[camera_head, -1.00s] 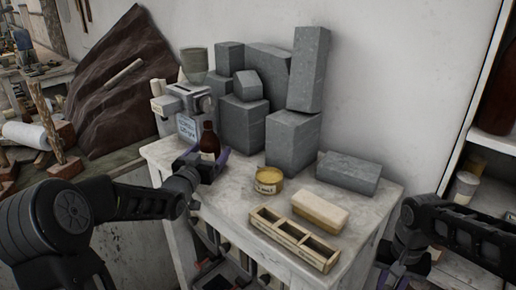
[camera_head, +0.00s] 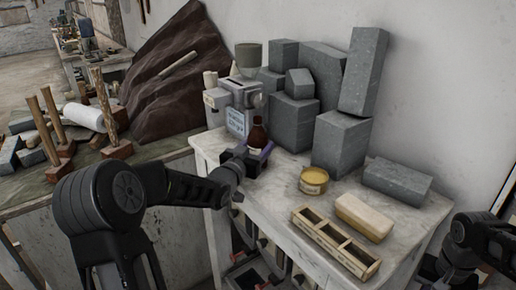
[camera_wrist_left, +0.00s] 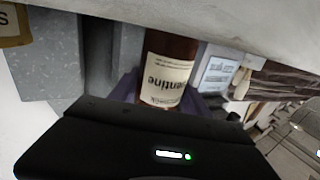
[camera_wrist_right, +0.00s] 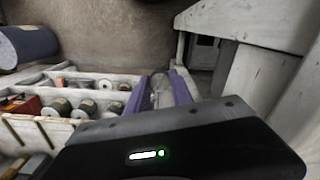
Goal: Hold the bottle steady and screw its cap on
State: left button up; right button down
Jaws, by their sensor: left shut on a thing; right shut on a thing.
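The brown bottle (camera_head: 257,135) with a pale label stands upright at the left end of the marble-topped table. It also shows in the left wrist view (camera_wrist_left: 168,72), label upside down. My left gripper (camera_head: 250,160) is shut around the bottle's lower part, purple fingers on either side. My right gripper (camera_wrist_right: 162,92) is away from the bottle, low at the right. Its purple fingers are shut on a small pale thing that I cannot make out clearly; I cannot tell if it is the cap. The bottle's mouth is too small to judge.
The table (camera_head: 290,190) also holds a yellow tin (camera_head: 313,181), an open wooden box (camera_head: 335,243), a cream block (camera_head: 364,216) and several grey stone blocks (camera_head: 341,143). A grey machine (camera_head: 236,100) stands close behind the bottle. Bare marble lies in front of the tin.

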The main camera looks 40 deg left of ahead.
aim_at(258, 118)
pick_arm(q)
grip_shut()
jog(key=shift+r, duration=0.1)
dwell(0.4)
notch_tip(258, 118, up, 10)
jog(key=shift+b, duration=0.3)
dwell(0.6)
jog(key=shift+o, duration=0.2)
grip_release()
grip_shut()
dwell(0.3)
